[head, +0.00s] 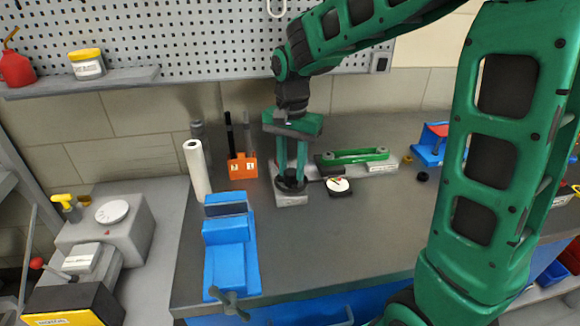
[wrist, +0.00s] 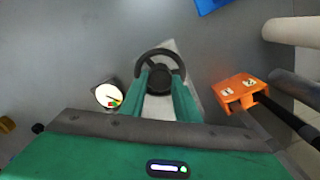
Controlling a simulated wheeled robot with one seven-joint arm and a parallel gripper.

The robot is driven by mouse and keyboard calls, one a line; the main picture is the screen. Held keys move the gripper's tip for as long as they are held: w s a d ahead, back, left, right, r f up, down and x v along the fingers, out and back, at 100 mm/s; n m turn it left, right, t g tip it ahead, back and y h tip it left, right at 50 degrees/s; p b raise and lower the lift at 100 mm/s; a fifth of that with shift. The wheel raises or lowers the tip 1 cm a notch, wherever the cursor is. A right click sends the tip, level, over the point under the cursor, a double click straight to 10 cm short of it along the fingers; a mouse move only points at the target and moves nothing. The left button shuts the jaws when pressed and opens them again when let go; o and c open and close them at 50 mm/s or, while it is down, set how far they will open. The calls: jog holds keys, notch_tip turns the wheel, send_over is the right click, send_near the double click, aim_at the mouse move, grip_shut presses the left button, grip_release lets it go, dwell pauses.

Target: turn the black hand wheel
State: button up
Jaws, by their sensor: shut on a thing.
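The black hand wheel (head: 291,186) lies flat on top of a light grey block on the bench. In the wrist view its rim (wrist: 158,51), spokes and hub show between my green fingers. My gripper (head: 291,176) points straight down from above, its fingers on either side of the hub. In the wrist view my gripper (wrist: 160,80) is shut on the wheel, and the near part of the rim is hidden. A round gauge (head: 338,185) with a white face and coloured marks sits just right of the wheel.
A blue vise (head: 230,250) stands in front and to the left. An orange tool holder (head: 242,167) and a white paper roll (head: 196,172) stand behind left. A green-handled device (head: 357,156) lies behind right. The bench front (head: 330,245) is clear.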

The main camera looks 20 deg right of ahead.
aim_at(291, 171)
jog(key=o, duration=1)
jog(key=shift+a, duration=0.1)
jog(key=shift+o, duration=0.2)
jog(key=shift+r, duration=0.1)
notch_tip(291, 171, up, 10)
jog(key=shift+r, duration=0.25)
jog(key=s+d+f+n, duration=0.1)
jog(key=s+d+f, duration=0.2)
jog(key=s, duration=0.6)
jog(key=s+d+f+n, duration=0.1)
jog(key=s+d+f, duration=0.3)
jog(key=s+d, duration=0.4)
jog(key=s+d+f+n, duration=0.1)
jog(key=s+d+f, duration=0.3)
jog(key=s, duration=0.6)
jog(key=shift+d, duration=1.25)
